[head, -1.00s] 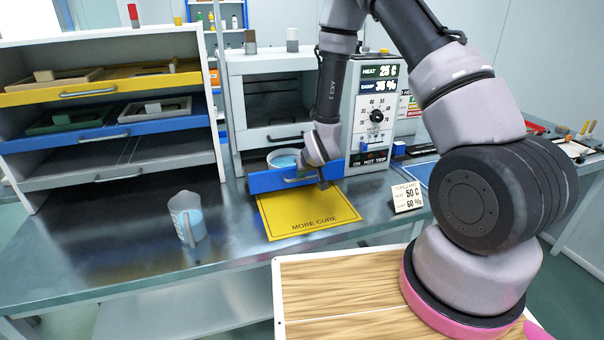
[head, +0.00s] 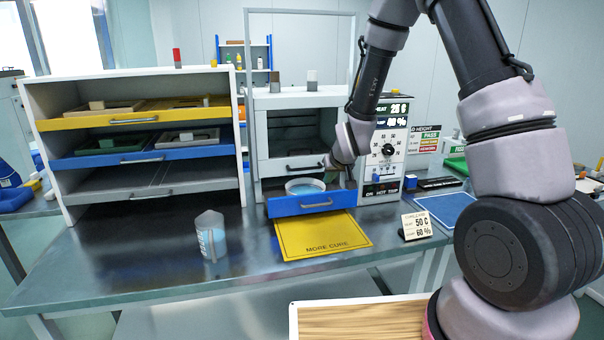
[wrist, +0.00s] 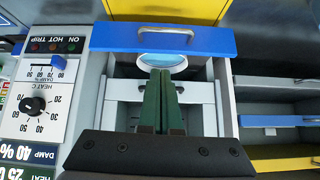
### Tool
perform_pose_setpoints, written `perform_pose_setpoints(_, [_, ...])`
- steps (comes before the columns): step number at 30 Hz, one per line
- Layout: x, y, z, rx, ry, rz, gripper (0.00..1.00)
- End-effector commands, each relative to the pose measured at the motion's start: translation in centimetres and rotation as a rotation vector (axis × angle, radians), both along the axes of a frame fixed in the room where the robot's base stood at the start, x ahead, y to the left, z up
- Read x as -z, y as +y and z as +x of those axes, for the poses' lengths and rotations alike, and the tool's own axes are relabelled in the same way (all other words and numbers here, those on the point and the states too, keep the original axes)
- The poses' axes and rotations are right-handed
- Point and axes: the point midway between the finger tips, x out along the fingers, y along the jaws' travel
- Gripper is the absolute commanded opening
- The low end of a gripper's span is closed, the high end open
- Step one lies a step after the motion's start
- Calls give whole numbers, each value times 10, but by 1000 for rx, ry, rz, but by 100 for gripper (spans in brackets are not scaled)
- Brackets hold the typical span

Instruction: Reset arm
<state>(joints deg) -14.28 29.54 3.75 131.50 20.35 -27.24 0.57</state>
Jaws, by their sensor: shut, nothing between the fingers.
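My gripper (head: 330,166) is at the front of the white curing cabinet (head: 262,165), above the right side of its pulled-out blue drawer (head: 290,209). In the wrist view its two dark green fingers (wrist: 158,98) are shut together with nothing between them. A round dish of light blue liquid (head: 305,186) sits in the blue drawer. The dish also shows past the fingertips in the wrist view (wrist: 162,62), partly hidden by them. The blue drawer front with its handle (wrist: 215,42) lies beyond. In the head view my wrist hides part of the cabinet front.
A control panel (head: 385,150) reads heat 25 C and damp 40 %. A yellow "MORE CURE" mat (head: 325,240) lies before the drawer. A measuring jug (head: 210,238) stands left of it, a small sign (head: 417,226) right. A drawer rack (head: 150,187) stands at left.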

Motion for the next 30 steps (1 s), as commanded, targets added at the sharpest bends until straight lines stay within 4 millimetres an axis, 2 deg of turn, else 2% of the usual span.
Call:
perform_pose_setpoints(1, [-27, -8, -1, 20, -6, 17, 0])
perform_pose_setpoints(3, [-59, -18, -9, 50, 7, 41, 0])
perform_pose_setpoints(8, [-127, -44, -38, 116, 39, 97, 0])
perform_pose_setpoints(11, [-165, -59, -63, 155, 57, 130, 0])
perform_pose_setpoints(15, [-212, -79, -106, 207, 83, 176, 0])
perform_pose_setpoints(21, [-262, -101, -179, 281, 119, 243, 0])
perform_pose_setpoints(24, [-280, -109, -217, 315, 136, 277, 0])
perform_pose_setpoints(27, [-290, -114, -250, 344, 152, 305, 0])
perform_pose_setpoints(30, [-295, -116, -274, 363, 164, 325, 0])
